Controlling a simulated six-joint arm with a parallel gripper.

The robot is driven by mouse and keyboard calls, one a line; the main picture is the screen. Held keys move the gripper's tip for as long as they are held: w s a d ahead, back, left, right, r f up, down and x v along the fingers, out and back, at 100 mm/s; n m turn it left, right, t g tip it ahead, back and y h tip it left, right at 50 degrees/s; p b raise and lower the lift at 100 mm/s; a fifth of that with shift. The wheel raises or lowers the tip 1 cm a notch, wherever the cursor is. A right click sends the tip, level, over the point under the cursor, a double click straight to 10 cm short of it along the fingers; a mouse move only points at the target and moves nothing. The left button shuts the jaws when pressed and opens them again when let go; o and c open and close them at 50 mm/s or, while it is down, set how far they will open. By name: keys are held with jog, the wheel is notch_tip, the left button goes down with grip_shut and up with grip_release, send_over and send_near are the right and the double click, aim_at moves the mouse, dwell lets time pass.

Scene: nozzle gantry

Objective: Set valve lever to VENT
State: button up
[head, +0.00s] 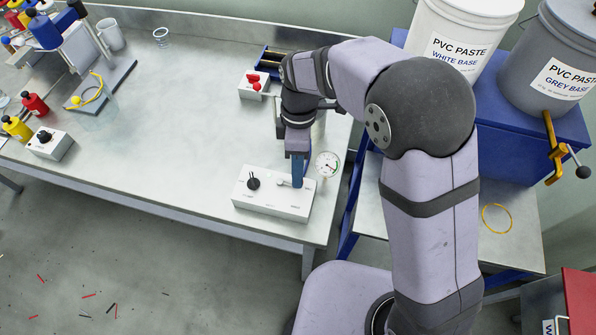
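A white valve box (272,203) stands at the front right of the table. A black knob (253,183) is on the left of its top. A pale, thin lever (284,183) lies on the right of the top, its right end close to my gripper. The labels on the box are too small to read. My gripper (298,182) points down, with its blue fingers right over the right part of the box at the lever. I cannot tell whether the fingers touch the lever, or whether they are open or shut.
A round gauge (327,164) stands right beside my fingers. Behind is a white box with red knobs (252,88) and a blue tray (270,58). Paste buckets (455,45) stand at the right. The table's middle (170,130) is clear.

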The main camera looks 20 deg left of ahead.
jog(key=shift+s+f, duration=0.15)
jog(key=shift+f, duration=0.55)
jog(key=shift+s+f, duration=0.15)
jog(key=shift+f, duration=0.55)
grip_shut()
